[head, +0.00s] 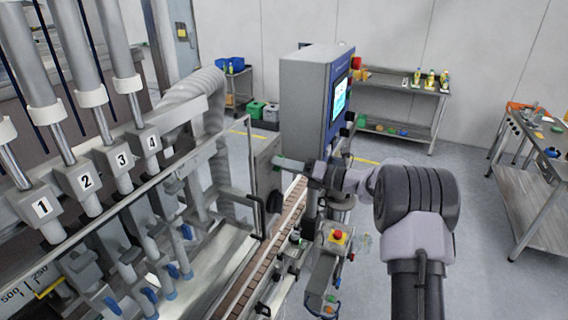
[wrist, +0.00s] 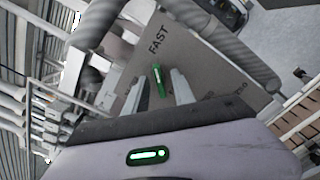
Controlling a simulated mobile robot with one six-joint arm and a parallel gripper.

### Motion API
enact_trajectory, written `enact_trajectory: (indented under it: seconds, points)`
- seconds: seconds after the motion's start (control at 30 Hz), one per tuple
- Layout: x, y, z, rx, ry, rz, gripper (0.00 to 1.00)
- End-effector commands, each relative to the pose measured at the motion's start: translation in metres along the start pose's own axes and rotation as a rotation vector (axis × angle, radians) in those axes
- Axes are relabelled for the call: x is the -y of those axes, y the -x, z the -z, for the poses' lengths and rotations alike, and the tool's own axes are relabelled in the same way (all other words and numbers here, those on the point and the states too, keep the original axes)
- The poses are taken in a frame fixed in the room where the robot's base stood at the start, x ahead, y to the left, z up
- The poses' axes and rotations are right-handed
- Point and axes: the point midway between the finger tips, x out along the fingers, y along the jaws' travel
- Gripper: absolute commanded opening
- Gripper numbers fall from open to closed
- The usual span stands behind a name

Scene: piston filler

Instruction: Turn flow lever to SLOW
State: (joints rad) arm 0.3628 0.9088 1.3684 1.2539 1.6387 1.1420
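The flow lever (wrist: 158,80) is a small green handle on a grey plate (wrist: 195,52) in the wrist view. It points almost straight up in that picture, just below the word FAST. Smaller lettering at the plate's right side is too unclear to read. My gripper (wrist: 157,84) is open, with one finger on either side of the lever and gaps between them. Whether the fingers reach down to the lever's depth I cannot tell. In the head view my gripper (head: 281,163) is at the side of a grey box (head: 264,180) on the machine; the lever is hidden there.
A screen cabinet (head: 312,95) stands just behind my gripper. Numbered filling cylinders (head: 88,182) stand at the left. A ribbed hose (wrist: 225,45) passes close to the plate.

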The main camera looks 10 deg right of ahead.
Motion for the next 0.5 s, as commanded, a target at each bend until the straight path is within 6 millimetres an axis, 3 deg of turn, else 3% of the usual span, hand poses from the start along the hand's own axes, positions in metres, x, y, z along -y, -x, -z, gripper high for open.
enact_trajectory:
  seconds: [0.27,0.4,0.5]
  points:
    - [0.0001,-0.0018,-0.0002,0.000,0.001,0.001,0.29]
    - [0.0000,-0.0017,-0.0002,0.000,0.001,0.000,0.01]
    - [0.0000,-0.0016,-0.0002,0.000,0.001,0.000,0.00]
